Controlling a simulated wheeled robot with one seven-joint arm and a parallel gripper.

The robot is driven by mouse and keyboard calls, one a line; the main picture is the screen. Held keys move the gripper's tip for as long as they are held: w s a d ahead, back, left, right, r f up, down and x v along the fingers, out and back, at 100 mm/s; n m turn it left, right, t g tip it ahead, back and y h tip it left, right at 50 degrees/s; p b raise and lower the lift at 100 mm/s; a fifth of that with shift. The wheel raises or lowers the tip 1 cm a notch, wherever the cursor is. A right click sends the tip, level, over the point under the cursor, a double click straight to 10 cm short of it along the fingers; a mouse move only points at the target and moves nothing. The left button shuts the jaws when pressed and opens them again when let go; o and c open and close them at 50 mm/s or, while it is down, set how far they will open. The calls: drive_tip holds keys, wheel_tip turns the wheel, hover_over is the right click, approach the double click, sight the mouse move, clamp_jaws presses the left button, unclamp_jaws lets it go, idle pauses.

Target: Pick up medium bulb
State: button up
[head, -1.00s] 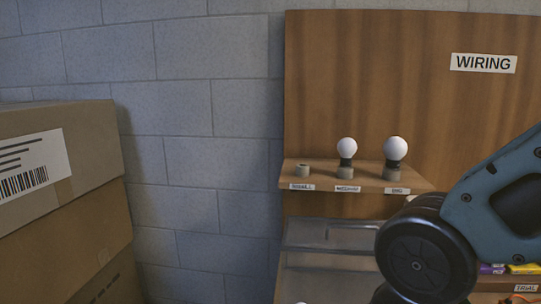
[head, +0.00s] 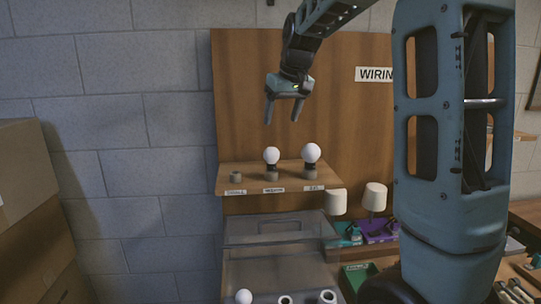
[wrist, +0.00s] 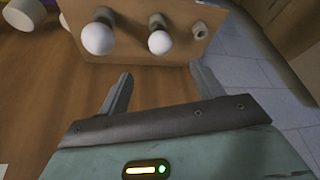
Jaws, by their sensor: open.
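The medium bulb (head: 271,155) is a white globe on a dark base. It stands upright in the middle holder of the wooden shelf, above a label that seems to read medium. My gripper (head: 283,112) is open and empty, pointing down above and slightly right of this bulb, with a clear gap. In the wrist view the medium bulb (wrist: 159,42) shows beyond the open fingers (wrist: 160,84). The big bulb (head: 311,153) stands to its right in a holder. The small holder (head: 235,176) at the left is empty.
The shelf (head: 250,184) is fixed to a wooden back panel (head: 240,90). Below are a clear bin (head: 275,230), a loose white bulb (head: 243,297), lampshades (head: 375,197) and a green tray (head: 358,274). Cardboard boxes (head: 30,210) stand at the left.

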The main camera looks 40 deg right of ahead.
sight(274, 149)
drive_tip(key=p+x, duration=0.3)
drive_tip(key=x, duration=0.8)
drive_tip(key=shift+f, duration=0.15)
drive_tip(key=shift+p+x, duration=1.65)
drive_tip(key=shift+x, duration=1)
drive_tip(key=shift+w, duration=0.1)
drive_tip(key=c, duration=0.9)
